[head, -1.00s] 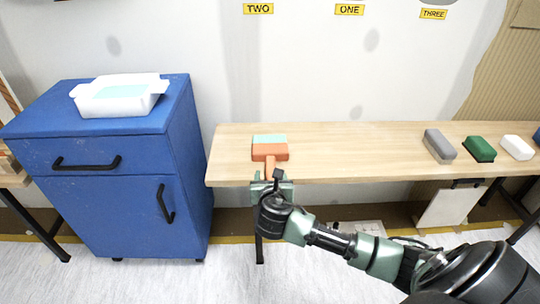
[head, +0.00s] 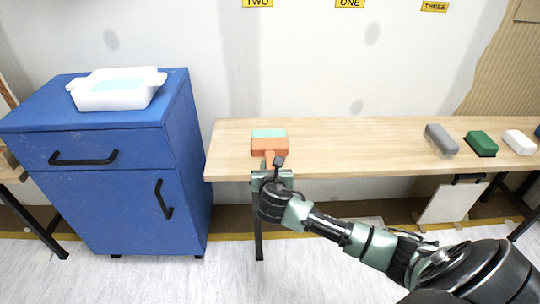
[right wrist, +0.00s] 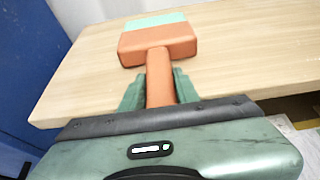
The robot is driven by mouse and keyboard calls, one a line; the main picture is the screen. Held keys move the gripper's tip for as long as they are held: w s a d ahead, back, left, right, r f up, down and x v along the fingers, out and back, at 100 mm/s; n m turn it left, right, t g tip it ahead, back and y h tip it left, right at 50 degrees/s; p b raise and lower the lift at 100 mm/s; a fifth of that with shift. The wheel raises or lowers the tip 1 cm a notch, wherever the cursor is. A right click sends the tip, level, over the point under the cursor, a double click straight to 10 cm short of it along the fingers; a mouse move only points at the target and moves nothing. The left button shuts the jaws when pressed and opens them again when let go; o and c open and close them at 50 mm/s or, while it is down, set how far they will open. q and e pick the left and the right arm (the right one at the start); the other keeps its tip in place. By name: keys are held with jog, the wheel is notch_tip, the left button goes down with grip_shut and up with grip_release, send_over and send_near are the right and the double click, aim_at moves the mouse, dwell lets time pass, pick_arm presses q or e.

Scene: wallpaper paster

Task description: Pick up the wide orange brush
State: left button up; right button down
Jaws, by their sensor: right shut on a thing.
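The wide orange brush (head: 269,147) is at the left end of the wooden table (head: 340,165), with its pale green bristles pointing to the back and its handle to the front. My right gripper (head: 271,172) is at the front edge of the table, shut on the brush's handle. In the right wrist view the orange brush (right wrist: 158,45) lies ahead, and its handle runs between the two green fingers of my right gripper (right wrist: 160,88). I cannot tell whether the brush touches the table. My left gripper is not in view.
A blue cabinet (head: 110,190) with a white tray (head: 117,90) on top stands left of the table. Grey (head: 440,140), green (head: 481,143) and white (head: 519,142) blocks sit at the table's right. The table's middle is clear.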

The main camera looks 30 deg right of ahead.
jog(key=shift+r, duration=0.15)
notch_tip(320, 180, up, 4)
jog(key=shift+r+p, duration=0.15)
jog(key=shift+p, duration=0.8)
notch_tip(320, 180, up, 8)
jog(key=p, duration=0.3)
notch_tip(320, 180, up, 6)
jog(key=r+p, duration=0.1)
jog(key=p, duration=0.1)
send_over(271, 155)
jog(key=s+a, duration=0.3)
jog(key=s, duration=0.1)
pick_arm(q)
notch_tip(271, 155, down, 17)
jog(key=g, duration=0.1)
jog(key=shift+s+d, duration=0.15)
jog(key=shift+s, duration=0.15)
pick_arm(e)
jog(key=shift+w+d+r, duration=0.25)
jog(key=c, duration=2.1)
grip_release()
grip_shut()
